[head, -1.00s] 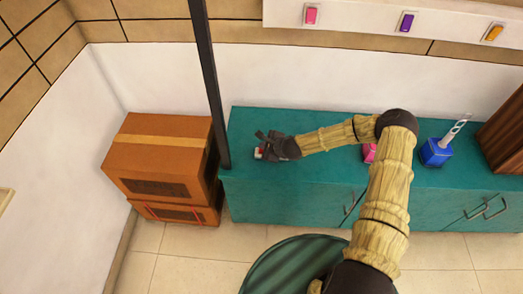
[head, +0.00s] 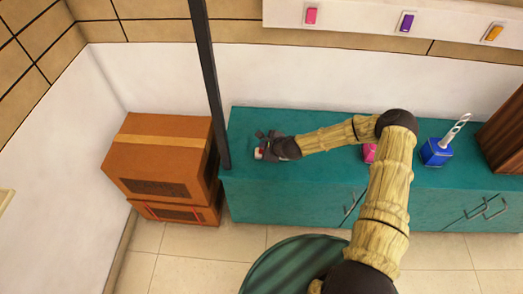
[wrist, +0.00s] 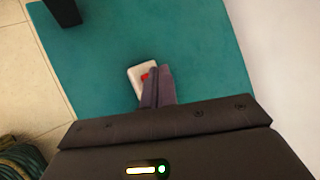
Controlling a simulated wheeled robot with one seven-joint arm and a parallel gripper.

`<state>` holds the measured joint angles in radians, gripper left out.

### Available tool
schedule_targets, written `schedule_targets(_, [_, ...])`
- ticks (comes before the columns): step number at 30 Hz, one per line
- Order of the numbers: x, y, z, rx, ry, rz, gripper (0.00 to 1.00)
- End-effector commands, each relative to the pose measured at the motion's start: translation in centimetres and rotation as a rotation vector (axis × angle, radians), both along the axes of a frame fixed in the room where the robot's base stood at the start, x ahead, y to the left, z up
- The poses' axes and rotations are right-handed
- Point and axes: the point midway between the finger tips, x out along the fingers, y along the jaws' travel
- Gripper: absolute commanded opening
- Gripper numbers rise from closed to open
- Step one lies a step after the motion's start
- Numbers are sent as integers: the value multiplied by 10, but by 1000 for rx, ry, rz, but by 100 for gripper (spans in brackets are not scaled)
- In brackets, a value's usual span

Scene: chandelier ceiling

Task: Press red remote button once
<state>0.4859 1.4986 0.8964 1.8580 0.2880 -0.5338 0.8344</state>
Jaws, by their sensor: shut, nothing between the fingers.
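A small white remote (wrist: 138,73) with a red button (wrist: 145,76) lies on the teal cabinet top (wrist: 205,50). In the head view the remote (head: 259,153) shows only as a small pale end by my gripper (head: 266,146), near the cabinet's left end. In the wrist view my gripper (wrist: 157,76) is shut and empty. Its fingertips overlap the right side of the remote, right beside the red button and partly covering it. I cannot tell whether the tips touch the button.
A dark post (head: 211,80) stands at the cabinet's left front corner. Orange boxes (head: 158,165) stand left of it. A pink object (head: 369,152) is partly behind my arm. A blue holder (head: 436,152) with a white stick stands farther right. Coloured switches line the wall.

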Motion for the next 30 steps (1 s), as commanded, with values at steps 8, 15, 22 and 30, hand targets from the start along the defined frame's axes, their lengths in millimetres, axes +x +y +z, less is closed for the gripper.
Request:
schedule_targets(8, [0, 0, -2, 0, 0, 0, 0])
schedule_targets(15, [0, 0, -9, 0, 0, 0, 0])
schedule_targets(22, [0, 0, -8, 0, 0, 0, 0])
schedule_targets(30, [0, 0, -10, 0, 0, 0, 0])
